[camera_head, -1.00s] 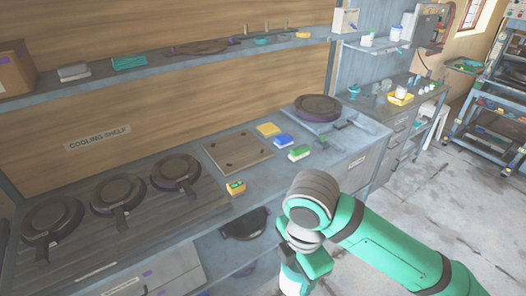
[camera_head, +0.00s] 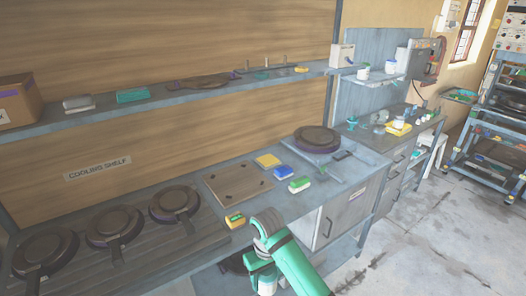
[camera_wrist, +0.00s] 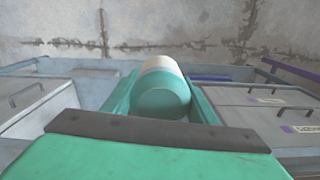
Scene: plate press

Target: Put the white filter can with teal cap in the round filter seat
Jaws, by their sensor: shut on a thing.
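The white filter can with teal cap (camera_wrist: 163,100) is held between the teal jaws of my gripper (camera_wrist: 160,88) in the wrist view. Its teal cap end faces the camera and its white body points away. In the head view my gripper (camera_head: 264,278) is at the bottom centre, in front of the bench edge. A bit of the white can shows there, mostly hidden by my arm and cut by the frame edge. I cannot make out the round filter seat for certain in either view.
The long bench carries several dark round pans (camera_head: 115,227) at left, a square board (camera_head: 239,187), small coloured blocks (camera_head: 300,184) and another round pan (camera_head: 316,138). A side bench (camera_head: 385,143) with small jars and a yellow tray stands farther right. The floor (camera_head: 400,240) at right is clear.

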